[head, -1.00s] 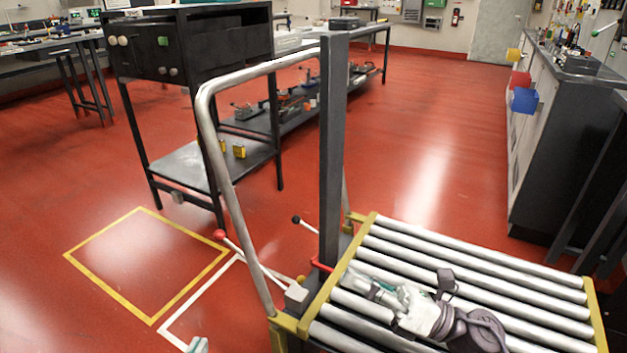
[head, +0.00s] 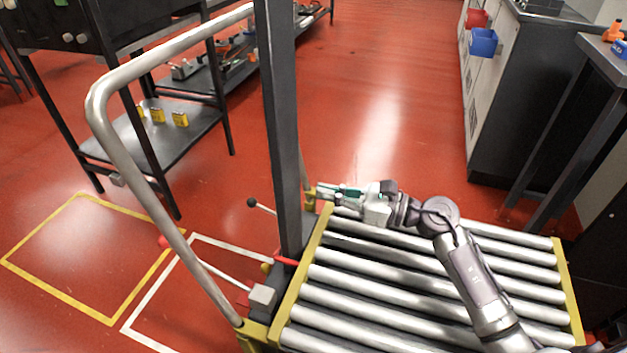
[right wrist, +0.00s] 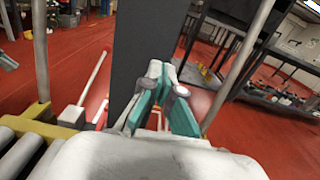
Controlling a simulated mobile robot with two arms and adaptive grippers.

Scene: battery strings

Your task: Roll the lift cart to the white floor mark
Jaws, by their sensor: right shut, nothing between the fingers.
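The lift cart has a roller top (head: 390,275) with a yellow frame, a dark mast (head: 280,130) and a bent silver push handle (head: 125,155). The white floor mark (head: 200,240) is an outline on the red floor, left of the mast and partly hidden behind the handle and cart. My right gripper (head: 325,190) is shut and empty, above the roller top's far left corner, to the right of the mast. In the right wrist view its teal fingers (right wrist: 160,100) point toward the mast (right wrist: 150,45); I cannot tell whether they touch it. My left gripper is not in view.
A yellow floor outline (head: 85,255) lies left of the white one. A black rack (head: 150,130) with yellow items stands behind it. Red floor is open beyond the cart.

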